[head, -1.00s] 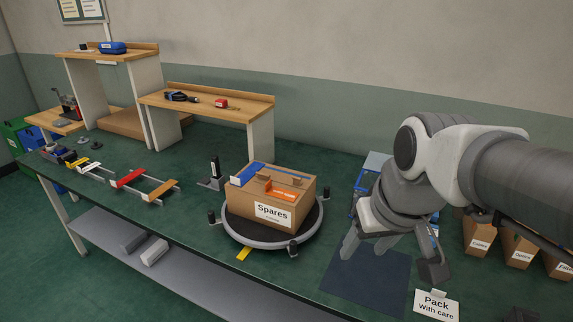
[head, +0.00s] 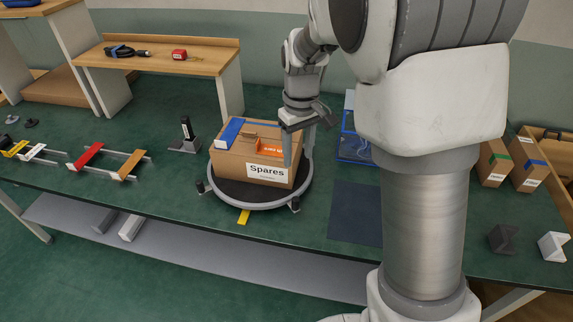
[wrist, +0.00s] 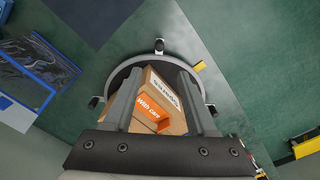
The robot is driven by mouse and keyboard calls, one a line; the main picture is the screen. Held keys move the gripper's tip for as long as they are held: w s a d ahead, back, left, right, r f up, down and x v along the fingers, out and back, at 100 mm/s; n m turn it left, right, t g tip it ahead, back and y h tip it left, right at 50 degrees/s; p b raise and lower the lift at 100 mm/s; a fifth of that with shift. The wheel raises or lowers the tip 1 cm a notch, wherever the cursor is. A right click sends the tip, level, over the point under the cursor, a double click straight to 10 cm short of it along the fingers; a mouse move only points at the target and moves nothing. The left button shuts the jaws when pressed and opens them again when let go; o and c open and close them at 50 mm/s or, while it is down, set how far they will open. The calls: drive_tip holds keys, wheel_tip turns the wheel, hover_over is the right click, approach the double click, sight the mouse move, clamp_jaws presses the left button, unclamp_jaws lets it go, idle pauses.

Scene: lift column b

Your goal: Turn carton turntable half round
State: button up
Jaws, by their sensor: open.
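The round turntable (head: 235,203) has a grey rim with dark upright pegs around it. It also shows in the wrist view (wrist: 120,75). A brown carton labelled "Spares" (head: 228,165) sits on it, with the label facing the table's front edge; a blue strip and an orange label are on its top. My gripper (head: 299,160) is open and points down at the carton's right end. In the wrist view its fingers frame part of the carton (wrist: 170,106). I cannot tell whether a finger touches the carton. The far pegs are hidden in the head view.
A yellow mark (head: 244,217) lies on the bench in front of the turntable. A black upright device (head: 187,135) stands to its left. A blue wire basket (head: 352,148) and dark mat (head: 355,215) are to the right.

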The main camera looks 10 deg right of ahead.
sight(296, 199)
drive_tip(key=f+b, duration=0.1)
drive_tip(key=f, duration=0.8)
drive_tip(key=f+b, duration=0.1)
drive_tip(key=f, duration=0.7)
drive_tip(key=shift+w+f, duration=0.2)
drive_tip(key=shift+f, duration=0.2)
clamp_jaws()
idle(0.6)
